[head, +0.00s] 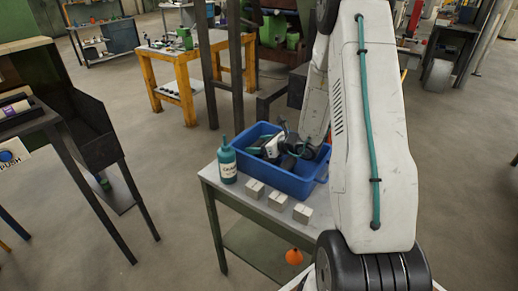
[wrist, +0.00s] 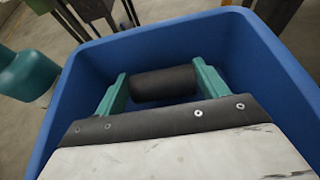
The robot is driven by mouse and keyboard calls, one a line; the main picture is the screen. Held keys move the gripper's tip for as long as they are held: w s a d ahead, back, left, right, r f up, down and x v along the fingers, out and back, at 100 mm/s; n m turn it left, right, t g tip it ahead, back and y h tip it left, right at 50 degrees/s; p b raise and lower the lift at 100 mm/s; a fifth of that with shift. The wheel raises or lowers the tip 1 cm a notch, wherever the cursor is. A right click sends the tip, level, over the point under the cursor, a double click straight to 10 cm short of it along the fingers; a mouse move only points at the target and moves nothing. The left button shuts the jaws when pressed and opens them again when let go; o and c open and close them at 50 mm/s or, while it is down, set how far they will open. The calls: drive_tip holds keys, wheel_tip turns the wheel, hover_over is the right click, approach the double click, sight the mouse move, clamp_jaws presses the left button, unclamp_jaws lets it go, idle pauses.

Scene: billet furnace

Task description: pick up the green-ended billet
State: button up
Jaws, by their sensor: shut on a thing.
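In the wrist view my gripper (wrist: 160,82) has its two teal fingers closed on the two ends of a dark cylindrical billet (wrist: 163,86). The billet lies crosswise between the fingers, inside the blue bin (wrist: 100,62). The fingers cover its ends, so I cannot see any green end. In the head view the blue bin (head: 287,180) stands on a grey table, and my arm comes down to it from the right. Dark shapes crowd the bin there, and I cannot tell the billet apart from my gripper. Whether the billet touches the bin floor is unclear.
A teal bottle (head: 227,164) stands left of the bin. Three pale blocks (head: 276,201) sit along the table's front edge. A dark bench with a chute (head: 92,140) is at the left, and a yellow-framed table (head: 182,75) is behind. Open floor lies between them.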

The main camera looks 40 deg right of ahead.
wheel_tip(320, 180, up, 16)
drive_tip(key=shift+r, duration=0.15)
drive_tip(key=shift+d, duration=0.1)
idle(0.6)
